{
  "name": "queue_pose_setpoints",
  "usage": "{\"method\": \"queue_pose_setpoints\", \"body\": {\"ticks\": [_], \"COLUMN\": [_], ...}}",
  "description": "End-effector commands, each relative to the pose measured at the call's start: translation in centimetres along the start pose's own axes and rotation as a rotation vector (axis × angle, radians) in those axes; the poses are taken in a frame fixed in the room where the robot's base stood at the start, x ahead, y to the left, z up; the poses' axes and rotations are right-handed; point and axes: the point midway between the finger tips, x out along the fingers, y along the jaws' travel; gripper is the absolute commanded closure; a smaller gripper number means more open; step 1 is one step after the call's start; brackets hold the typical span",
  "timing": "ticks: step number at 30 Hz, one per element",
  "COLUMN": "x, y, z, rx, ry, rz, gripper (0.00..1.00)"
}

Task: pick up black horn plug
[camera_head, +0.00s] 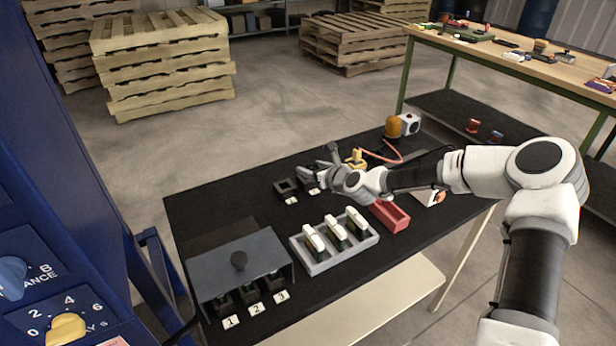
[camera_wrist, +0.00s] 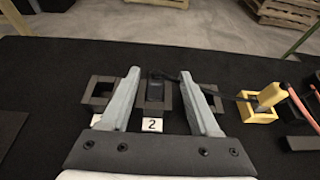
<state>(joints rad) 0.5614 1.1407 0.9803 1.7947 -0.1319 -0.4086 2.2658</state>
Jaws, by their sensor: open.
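The black horn plug (camera_wrist: 154,88) appears as a dark upright piece in the black socket block labelled 2 (camera_wrist: 153,108) in the wrist view. A dark cable runs right from near its top. My gripper (camera_wrist: 160,75) is open, with one grey finger on each side of the plug and no visible contact. In the head view my gripper (camera_head: 322,172) is over the table's far part and hides most of the plug. An empty square socket block (camera_wrist: 101,90) stands left of the plug.
Nearer are a grey tray (camera_head: 312,266) with white-topped pieces, a red bin (camera_head: 390,216) and a grey cover (camera_head: 238,278) with a knob. An amber beacon (camera_head: 393,127) stands at the back.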

Motion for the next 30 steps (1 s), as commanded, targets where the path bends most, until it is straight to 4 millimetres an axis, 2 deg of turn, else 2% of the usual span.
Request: {"method": "queue_pose_setpoints", "body": {"ticks": [12, 21, 23, 30], "x": [4.7, 5.0, 5.0, 5.0], "y": [0.5, 0.5, 0.5, 0.5], "z": [-0.5, -0.5, -0.5, -0.5], "rx": [-0.001, -0.001, -0.001, -0.001], "ry": [-0.001, 0.001, 0.000, 0.000], "rz": [0.002, 0.001, 0.001, 0.001], "gripper": [0.38, 0.38, 0.46, 0.90]}}
